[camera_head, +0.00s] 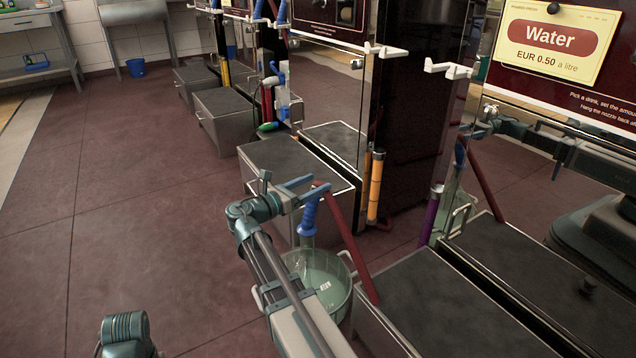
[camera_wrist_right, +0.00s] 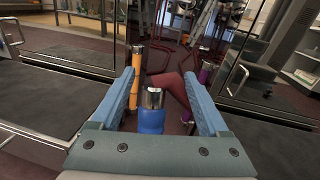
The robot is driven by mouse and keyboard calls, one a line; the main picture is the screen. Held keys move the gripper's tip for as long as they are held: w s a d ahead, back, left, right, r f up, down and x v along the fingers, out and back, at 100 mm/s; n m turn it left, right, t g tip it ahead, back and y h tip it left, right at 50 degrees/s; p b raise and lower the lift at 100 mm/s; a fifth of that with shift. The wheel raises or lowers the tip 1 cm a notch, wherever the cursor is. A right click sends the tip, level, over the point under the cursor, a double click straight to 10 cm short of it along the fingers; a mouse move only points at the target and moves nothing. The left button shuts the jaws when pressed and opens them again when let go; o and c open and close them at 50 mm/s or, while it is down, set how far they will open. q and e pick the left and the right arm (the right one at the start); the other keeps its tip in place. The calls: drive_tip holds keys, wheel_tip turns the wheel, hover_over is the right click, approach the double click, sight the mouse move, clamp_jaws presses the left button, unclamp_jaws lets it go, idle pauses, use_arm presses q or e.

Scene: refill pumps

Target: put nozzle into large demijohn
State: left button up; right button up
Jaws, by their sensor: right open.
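A blue-handled nozzle (camera_head: 309,216) with a red hose stands nearly upright at the top of a large pale green glass demijohn (camera_head: 326,284), which has side handles. Its lower end meets the demijohn's neck; how deep it sits inside I cannot tell. My right gripper (camera_head: 304,185) is at the nozzle's upper end. In the right wrist view its blue fingers (camera_wrist_right: 165,95) are spread, with the nozzle's blue body and silver end (camera_wrist_right: 152,105) between them and gaps at both sides. At the lower left only a joint of my left arm shows; its gripper is out of frame.
A dark-topped platform (camera_head: 435,305) stands right of the demijohn and another (camera_head: 290,165) behind it. An orange cylinder (camera_head: 375,187) and a purple cylinder (camera_head: 430,215) stand nearby. Another glass vessel (camera_head: 452,208) is at the right. The floor (camera_head: 130,235) at left is clear.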

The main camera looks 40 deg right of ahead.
drive_tip(key=a, duration=1.2)
drive_tip(key=shift+s, duration=0.25)
drive_tip(key=s+a+m+y+p, duration=0.5)
drive_tip(key=a+p, duration=0.2)
drive_tip(key=a, duration=0.2)
drive_tip(key=s+a+m+y+p, duration=0.5)
drive_tip(key=a+y+p, duration=0.1)
drive_tip(key=a, duration=0.4)
drive_tip(key=s+a+m+y+p, duration=0.5)
drive_tip(key=a+p, duration=0.3)
drive_tip(key=a, duration=0.2)
drive_tip(key=shift+s+m+g+y+p, duration=0.2)
drive_tip(key=shift+m+g+y+p, duration=0.1)
drive_tip(key=shift+g+p, duration=0.1)
